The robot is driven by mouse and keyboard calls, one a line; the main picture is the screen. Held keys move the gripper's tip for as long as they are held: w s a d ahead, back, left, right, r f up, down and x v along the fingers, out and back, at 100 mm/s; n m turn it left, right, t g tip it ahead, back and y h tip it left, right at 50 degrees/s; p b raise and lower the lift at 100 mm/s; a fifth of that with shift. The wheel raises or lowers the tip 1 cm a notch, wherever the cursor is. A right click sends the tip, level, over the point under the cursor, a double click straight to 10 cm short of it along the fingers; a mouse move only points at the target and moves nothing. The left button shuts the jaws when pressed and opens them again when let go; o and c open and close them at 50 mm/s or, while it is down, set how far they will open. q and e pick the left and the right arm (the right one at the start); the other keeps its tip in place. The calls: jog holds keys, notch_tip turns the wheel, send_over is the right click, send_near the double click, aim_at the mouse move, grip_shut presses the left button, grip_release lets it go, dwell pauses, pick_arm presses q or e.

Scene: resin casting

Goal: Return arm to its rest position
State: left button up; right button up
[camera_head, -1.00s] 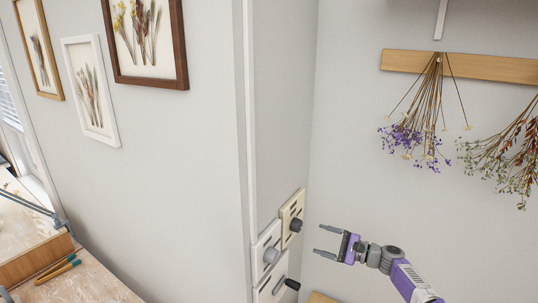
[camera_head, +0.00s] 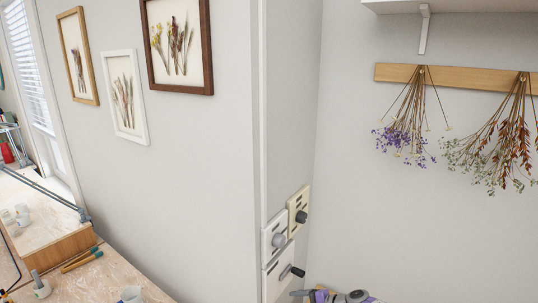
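My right arm comes in at the bottom edge of the picture, and only the top of its purple and grey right gripper (camera_head: 312,295) shows. It is just below the wall panels, and its fingers are mostly cut off by the frame, so I cannot tell whether it is open or shut. My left gripper is out of view. The wall panels with knobs are a cream one (camera_head: 298,206), a white one (camera_head: 274,238) and a lower white one with a black handle (camera_head: 278,272).
Dried flowers (camera_head: 405,125) hang from a wooden rail (camera_head: 450,77) on the right wall. Framed pictures (camera_head: 180,45) hang on the left wall.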

jog(key=s+a+f+n+g+h, duration=0.2)
jog(key=s+f, duration=0.6)
jog(key=s, duration=0.1)
jog(key=s+a+f+n+g+h, duration=0.2)
jog(key=s+f, duration=0.6)
jog(key=s+d+f+n+g+h, duration=0.1)
jog(key=s+d+n, duration=0.1)
jog(key=s, duration=0.8)
jog(key=s+d+f+n+h, duration=0.1)
jog(key=s+n+h, duration=0.15)
jog(key=s, duration=0.65)
notch_tip(320, 180, down, 13)
jog(key=b, duration=1.2)
jog(key=shift+s+d+r+n+y, duration=0.15)
jog(key=shift+s+d+n+y, duration=0.15)
jog(key=shift+s+n+y, duration=0.1)
